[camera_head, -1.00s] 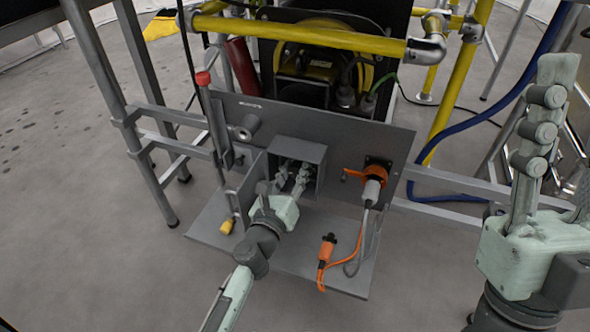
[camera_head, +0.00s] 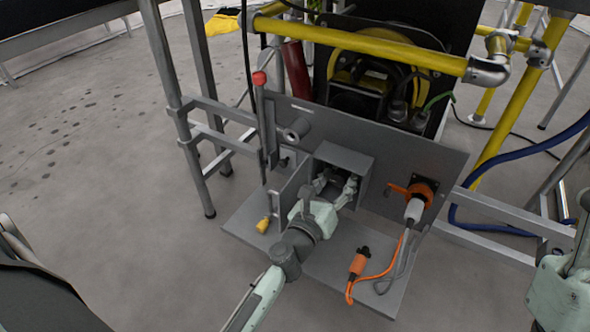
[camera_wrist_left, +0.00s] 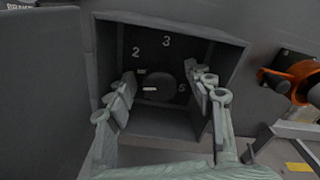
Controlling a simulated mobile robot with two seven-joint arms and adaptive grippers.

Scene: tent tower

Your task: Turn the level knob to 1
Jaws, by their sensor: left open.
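The level knob (camera_wrist_left: 167,88) is a dark round knob deep inside a grey open-fronted box (camera_wrist_left: 170,22) in the left wrist view. A white mark lies on its left part. In the head view my left gripper (camera_head: 337,182) reaches into the box (camera_head: 345,154). My right gripper (camera_head: 575,262) is cut off at the right edge.
An orange plug socket (camera_head: 425,189) sits right of the box. An orange connector (camera_head: 359,262) and cables lie on the grey base plate (camera_head: 325,262). A red-topped lever (camera_head: 260,80) and a yellow handle (camera_head: 263,225) are left. Yellow pipes (camera_head: 380,45) cross above.

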